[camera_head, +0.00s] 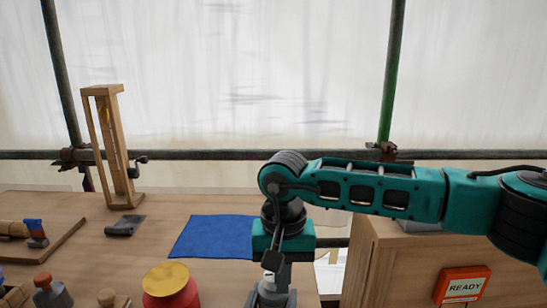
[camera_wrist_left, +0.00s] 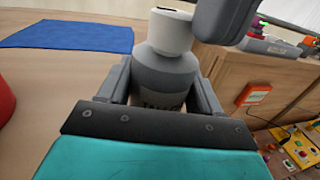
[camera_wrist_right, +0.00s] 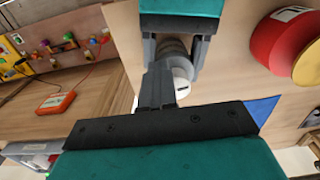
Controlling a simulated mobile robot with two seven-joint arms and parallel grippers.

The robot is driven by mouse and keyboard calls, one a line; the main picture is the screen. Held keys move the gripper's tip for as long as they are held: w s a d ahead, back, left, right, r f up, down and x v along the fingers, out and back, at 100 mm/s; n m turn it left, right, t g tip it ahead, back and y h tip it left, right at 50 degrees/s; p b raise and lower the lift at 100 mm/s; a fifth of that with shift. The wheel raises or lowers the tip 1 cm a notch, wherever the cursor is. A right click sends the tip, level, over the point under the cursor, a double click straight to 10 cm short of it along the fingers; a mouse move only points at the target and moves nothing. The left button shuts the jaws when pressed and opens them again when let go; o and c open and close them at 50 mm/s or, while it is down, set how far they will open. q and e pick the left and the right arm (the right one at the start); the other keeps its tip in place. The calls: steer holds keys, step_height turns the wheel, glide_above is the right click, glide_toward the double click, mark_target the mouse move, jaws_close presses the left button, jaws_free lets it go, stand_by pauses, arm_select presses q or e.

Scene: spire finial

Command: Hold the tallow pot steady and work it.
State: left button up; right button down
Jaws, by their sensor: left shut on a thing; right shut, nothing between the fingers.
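The tallow pot is a grey bottle with a white cap and a partly hidden label; it stands upright in the left wrist view (camera_wrist_left: 165,68). My left gripper (camera_wrist_left: 163,85) is shut around its body, one finger on each side. In the head view the pot (camera_head: 272,288) is mostly hidden below my right gripper (camera_head: 275,262). My right gripper is shut and empty, its fingertips (camera_wrist_right: 157,85) beside the white cap (camera_wrist_right: 182,88). I cannot tell whether they touch the cap.
A red pot with a yellow top (camera_head: 171,287) stands left of the tallow pot. A blue cloth (camera_head: 213,236) lies behind. A cabinet with a READY sign (camera_head: 462,285) is at right.

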arm_select(q)
steer(key=shift+s+d+f, duration=0.1)
steer(key=shift+s+f, duration=0.05)
arm_select(e)
step_height(320, 180, up, 6)
steer(key=shift+s+d, duration=0.15)
steer(key=shift+s, duration=0.2)
stand_by(0.5)
step_height(320, 180, down, 6)
steer(key=a+n, duration=0.1)
steer(key=n, duration=0.5)
steer(key=shift+a, duration=0.2)
stand_by(0.5)
steer(key=shift+w, duration=0.25)
stand_by(0.5)
